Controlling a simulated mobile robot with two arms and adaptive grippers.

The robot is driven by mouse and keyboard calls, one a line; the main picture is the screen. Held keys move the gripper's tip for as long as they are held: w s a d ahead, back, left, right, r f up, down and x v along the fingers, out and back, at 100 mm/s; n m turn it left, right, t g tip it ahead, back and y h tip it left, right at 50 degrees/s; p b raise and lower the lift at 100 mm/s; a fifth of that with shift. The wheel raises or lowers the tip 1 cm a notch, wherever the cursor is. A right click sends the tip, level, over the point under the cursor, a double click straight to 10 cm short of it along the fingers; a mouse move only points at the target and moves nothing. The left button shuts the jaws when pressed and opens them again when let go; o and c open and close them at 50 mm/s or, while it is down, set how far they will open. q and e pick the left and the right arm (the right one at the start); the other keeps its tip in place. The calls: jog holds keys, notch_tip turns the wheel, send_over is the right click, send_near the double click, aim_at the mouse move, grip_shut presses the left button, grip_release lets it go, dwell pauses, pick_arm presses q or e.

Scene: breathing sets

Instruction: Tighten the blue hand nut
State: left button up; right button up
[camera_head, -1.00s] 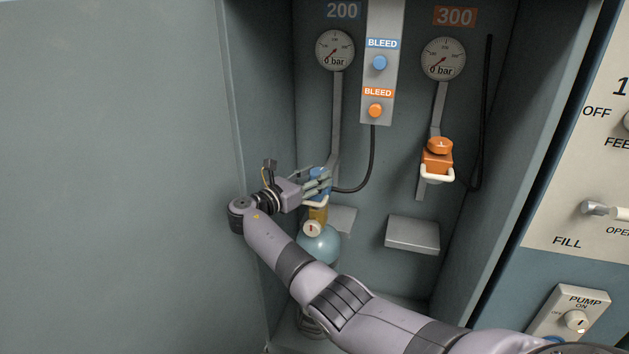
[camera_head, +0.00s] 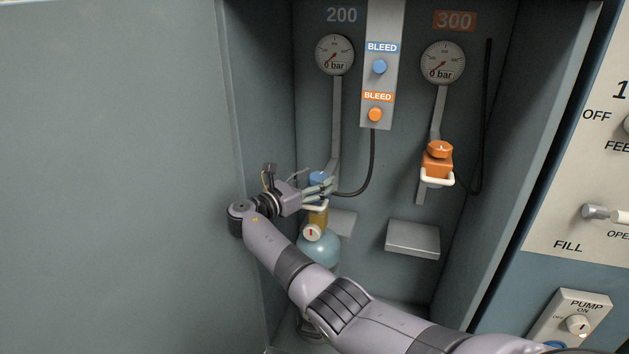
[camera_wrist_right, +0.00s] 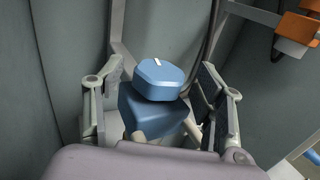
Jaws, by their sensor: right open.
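The blue hand nut (camera_wrist_right: 158,79) sits on top of a blue connector block (camera_wrist_right: 155,112) in the right wrist view, with a white mark on its top. In the head view the blue nut (camera_head: 317,177) is partly hidden by my right gripper (camera_head: 326,187). The right gripper (camera_wrist_right: 160,110) is open, one finger on each side of the blue block, with gaps visible in the wrist view. Below it stands a light blue cylinder (camera_head: 320,250) with a brass valve and a white round knob (camera_head: 312,232). My left gripper is not in view.
An orange connector (camera_head: 438,165) hangs on the right under the 300 gauge (camera_head: 443,62). The 200 gauge (camera_head: 335,54) and a grey panel with bleed buttons (camera_head: 379,67) are above. A black hose (camera_head: 371,165) runs close to my gripper. The cabinet's left wall is near my wrist.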

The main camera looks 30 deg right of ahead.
aim_at(315, 178)
notch_tip(315, 178, up, 10)
dwell(0.6)
